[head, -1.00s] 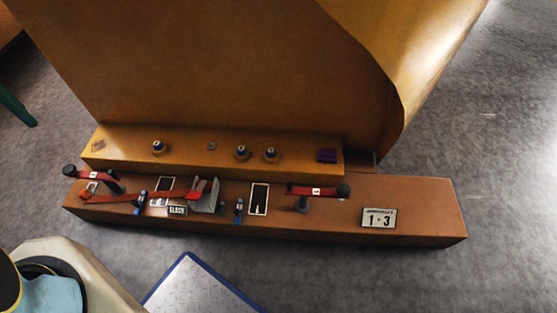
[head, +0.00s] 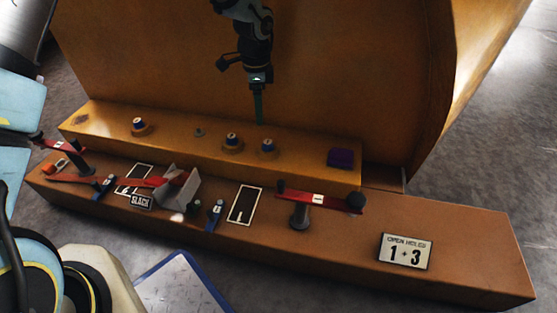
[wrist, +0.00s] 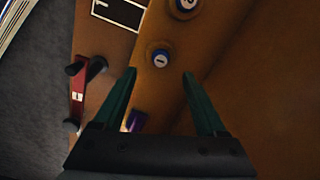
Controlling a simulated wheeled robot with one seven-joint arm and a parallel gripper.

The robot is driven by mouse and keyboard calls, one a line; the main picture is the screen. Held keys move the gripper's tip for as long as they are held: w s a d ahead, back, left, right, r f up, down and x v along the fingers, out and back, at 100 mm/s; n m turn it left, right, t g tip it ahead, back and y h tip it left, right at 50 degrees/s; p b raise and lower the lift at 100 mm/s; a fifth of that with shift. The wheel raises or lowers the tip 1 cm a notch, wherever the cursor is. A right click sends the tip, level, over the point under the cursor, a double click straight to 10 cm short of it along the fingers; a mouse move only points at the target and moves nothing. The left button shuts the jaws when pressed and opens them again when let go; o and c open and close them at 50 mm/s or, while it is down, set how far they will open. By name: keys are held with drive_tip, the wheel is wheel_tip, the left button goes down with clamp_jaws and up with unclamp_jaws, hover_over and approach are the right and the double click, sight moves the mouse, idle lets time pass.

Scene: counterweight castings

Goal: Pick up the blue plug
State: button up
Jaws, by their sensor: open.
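Several short blue plugs with white bands stand on the upper brown ledge: one at the left (head: 138,125), one near the middle (head: 232,141) and one just right of it (head: 268,147). I cannot tell which one the task means. My gripper (head: 260,122) hangs over the ledge just behind the middle and right plugs, fingers down. In the wrist view my gripper (wrist: 158,74) is open and empty, its green fingers apart. The right plug (wrist: 161,59) shows between the fingertips, and the middle plug (wrist: 187,4) shows at the top edge.
A purple block (head: 340,158) sits right of the plugs. The lower ledge (head: 470,240) carries red levers (head: 322,198), blue clips (head: 215,214), a grey wedge (head: 176,187) and an "OPEN HOLES 1 + 3" sign (head: 405,252). A tall brown casting (head: 350,60) rises behind.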

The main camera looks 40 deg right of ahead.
wheel_tip(320, 180, down, 2)
drive_tip(key=s+d, duration=0.1)
drive_tip(key=d, duration=0.1)
drive_tip(key=b, duration=0.2)
hover_over(267, 142)
drive_tip(key=shift+m, duration=0.4)
drive_tip(key=f, duration=0.4)
drive_tip(key=shift+s+f, duration=0.3)
drive_tip(key=f+b, duration=0.1)
drive_tip(key=f, duration=0.1)
drive_tip(key=f+b, duration=0.1)
drive_tip(key=f, duration=0.1)
drive_tip(key=f+b, duration=0.1)
drive_tip(key=shift+w+f, duration=0.3)
drive_tip(key=shift+f, duration=0.1)
drive_tip(key=shift+r, duration=0.1)
clamp_jaws()
